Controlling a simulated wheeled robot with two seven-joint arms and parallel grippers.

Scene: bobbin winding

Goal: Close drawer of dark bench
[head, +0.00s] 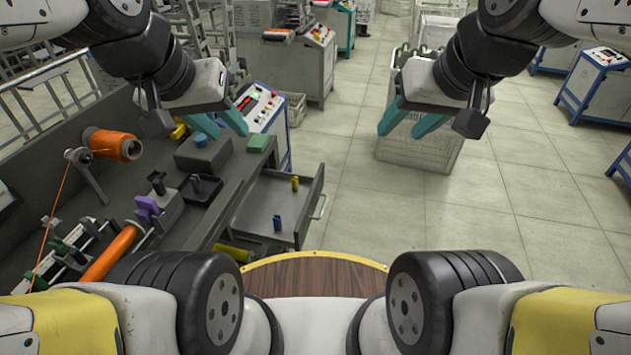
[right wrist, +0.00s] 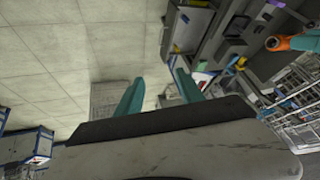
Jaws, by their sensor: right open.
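The dark bench (head: 200,215) stands at the left in the head view. Its drawer (head: 259,220) is pulled out to the right, with a handle (head: 320,207) on its front. A small yellow piece (head: 295,183) and a small blue piece (head: 277,223) are inside the drawer. My left gripper (head: 222,126) is open and empty above the bench's far end. My right gripper (head: 402,128) is open and empty, to the right of the drawer and above it. The right wrist view shows its two teal fingers (right wrist: 158,92) apart, with the drawer (right wrist: 187,22) beyond them.
On the bench are an orange thread spool (head: 113,145), an orange roller (head: 108,253), a purple part (head: 147,208) and a green block (head: 258,143). A white crate (head: 425,150) stands on the floor behind my right gripper. The floor right of the drawer is clear.

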